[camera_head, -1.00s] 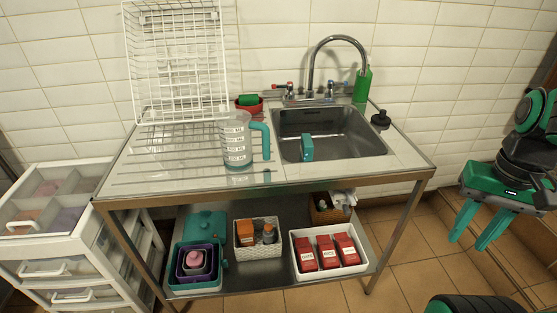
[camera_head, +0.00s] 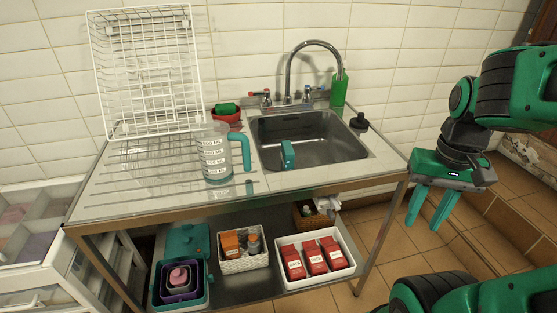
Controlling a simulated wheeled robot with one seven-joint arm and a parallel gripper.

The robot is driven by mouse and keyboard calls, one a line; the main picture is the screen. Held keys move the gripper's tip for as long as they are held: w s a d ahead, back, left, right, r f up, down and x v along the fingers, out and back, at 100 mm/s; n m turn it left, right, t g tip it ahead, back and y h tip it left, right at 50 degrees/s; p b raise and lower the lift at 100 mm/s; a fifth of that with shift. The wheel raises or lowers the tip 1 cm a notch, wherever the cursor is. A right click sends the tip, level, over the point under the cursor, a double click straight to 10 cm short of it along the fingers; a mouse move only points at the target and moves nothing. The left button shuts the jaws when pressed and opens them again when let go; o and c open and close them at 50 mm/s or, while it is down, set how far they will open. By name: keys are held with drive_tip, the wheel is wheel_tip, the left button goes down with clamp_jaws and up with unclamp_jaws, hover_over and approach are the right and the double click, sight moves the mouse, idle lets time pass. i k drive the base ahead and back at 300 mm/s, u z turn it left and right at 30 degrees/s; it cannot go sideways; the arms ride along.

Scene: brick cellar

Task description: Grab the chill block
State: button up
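A small teal block (camera_head: 288,155) stands upright in the steel sink (camera_head: 330,148), near its front left. It is the only thing I see that may be the chill block; its details are too small to be sure. My gripper (camera_head: 421,228) hangs at the right, beyond the counter's right end and well away from the sink. Its two teal fingers point down, spread apart, with nothing between them.
A clear measuring jug (camera_head: 216,160) with a teal handle stands left of the sink. A white wire rack (camera_head: 147,70) leans at the back left. A black stopper (camera_head: 359,122) and green bottle (camera_head: 338,90) flank the sink. The lower shelf holds a white tray (camera_head: 288,283) of red boxes.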

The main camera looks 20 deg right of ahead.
sight(287, 152)
drive_tip(key=i, duration=0.85)
drive_tip(key=z, duration=0.1)
